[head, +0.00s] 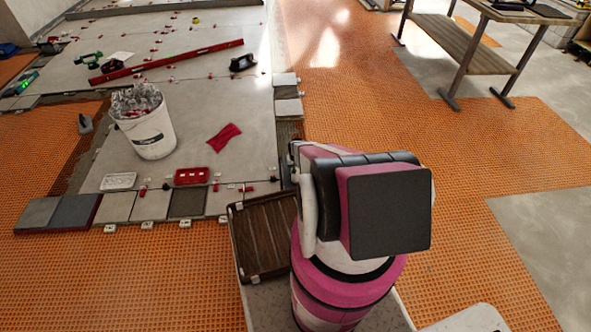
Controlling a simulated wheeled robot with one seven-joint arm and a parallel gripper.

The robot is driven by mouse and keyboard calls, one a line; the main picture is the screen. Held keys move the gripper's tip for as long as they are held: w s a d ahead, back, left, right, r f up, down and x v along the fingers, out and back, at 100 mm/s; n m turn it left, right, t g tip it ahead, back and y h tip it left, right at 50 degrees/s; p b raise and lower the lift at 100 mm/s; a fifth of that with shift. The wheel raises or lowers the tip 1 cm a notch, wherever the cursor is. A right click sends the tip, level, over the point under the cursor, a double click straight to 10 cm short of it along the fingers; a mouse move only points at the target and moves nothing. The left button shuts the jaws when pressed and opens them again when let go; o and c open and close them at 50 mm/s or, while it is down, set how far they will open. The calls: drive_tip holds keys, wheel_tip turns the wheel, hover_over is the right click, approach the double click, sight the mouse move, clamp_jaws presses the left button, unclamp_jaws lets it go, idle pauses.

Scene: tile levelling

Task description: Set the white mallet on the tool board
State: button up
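I cannot make out a white mallet in the head view. I cannot identify the tool board with certainty. A dark brown slatted wooden tray (262,236) sits at the front of my base, left of my arm, and its bottom looks bare where I can see it. My pink, white and black arm is folded up in the lower middle and covers part of the floor and the tray's right side. My gripper does not show, so its state is hidden.
A white bucket (150,138) of clear plastic pieces stands on grey tiles, with a red cloth (224,136) beside it. A long red level (165,61) and a black hand tool (242,62) lie farther back. A workbench (466,46) stands back right. Orange matting (420,125) at right is clear.

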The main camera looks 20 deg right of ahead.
drive_tip(key=shift+r, duration=0.15)
wheel_tip(320, 180, up, 11)
drive_tip(key=shift+r, duration=0.15)
drive_tip(key=s+a+r, duration=0.4)
drive_tip(key=s+r, duration=0.4)
drive_tip(key=r, duration=0.4)
drive_tip(key=s+a+r+n, duration=0.1)
drive_tip(key=s+a+r, duration=0.4)
drive_tip(key=r, duration=0.8)
drive_tip(key=s+a+r+n, duration=0.1)
drive_tip(key=s+a+r, duration=0.4)
drive_tip(key=s+r, duration=0.7)
drive_tip(key=shift+r, duration=0.55)
